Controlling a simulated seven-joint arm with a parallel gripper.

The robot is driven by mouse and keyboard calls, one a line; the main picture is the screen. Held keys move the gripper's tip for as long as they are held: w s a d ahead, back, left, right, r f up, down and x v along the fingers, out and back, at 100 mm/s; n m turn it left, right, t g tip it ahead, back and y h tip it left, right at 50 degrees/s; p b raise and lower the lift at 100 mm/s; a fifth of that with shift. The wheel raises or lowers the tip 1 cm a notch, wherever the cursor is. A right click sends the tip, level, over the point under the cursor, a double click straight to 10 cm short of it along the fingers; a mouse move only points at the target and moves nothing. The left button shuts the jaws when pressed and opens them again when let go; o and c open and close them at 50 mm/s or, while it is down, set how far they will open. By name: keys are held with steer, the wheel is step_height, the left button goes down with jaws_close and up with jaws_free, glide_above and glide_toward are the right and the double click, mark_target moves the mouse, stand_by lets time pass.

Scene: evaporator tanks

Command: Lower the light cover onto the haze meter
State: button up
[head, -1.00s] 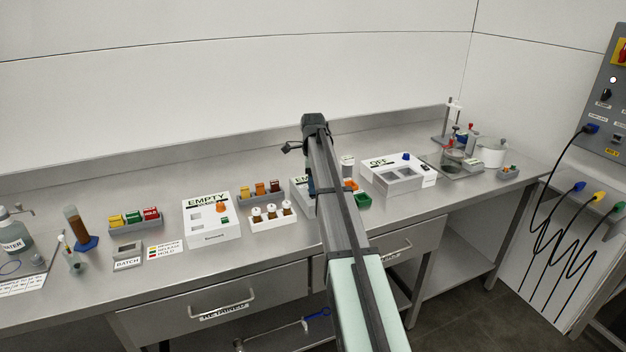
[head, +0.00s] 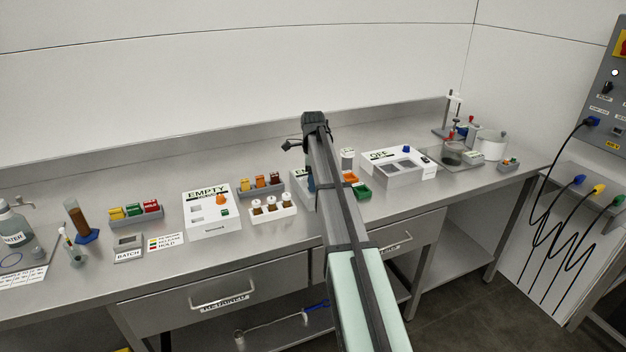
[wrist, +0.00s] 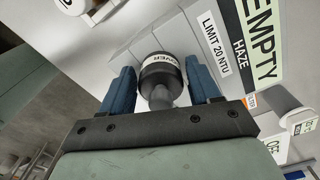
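The light cover (wrist: 158,72) is a dark round piece with a white lettered band and a narrower grey knob. It sits between the two blue fingers of my gripper (wrist: 160,84) in the wrist view. The fingers stand apart, with gaps showing beside the knob. The haze meter (wrist: 232,50) is a white box with "EMPTY", "HAZE" and "LIMIT 20 NTU" labels, just beyond the cover. In the head view my arm hides most of the haze meter (head: 297,187), and the gripper and cover are hidden.
Left of the arm stand a white "EMPTY" box (head: 208,226), a white rack (head: 274,215) with several vials, and a grey block holder (head: 261,189). A green bin (head: 364,193) and an "OFF" device (head: 403,179) are to the right.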

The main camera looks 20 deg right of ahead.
steer(key=o, duration=0.3)
step_height(320, 180, up, 14)
stand_by(0.8)
steer(key=shift+f, duration=0.1)
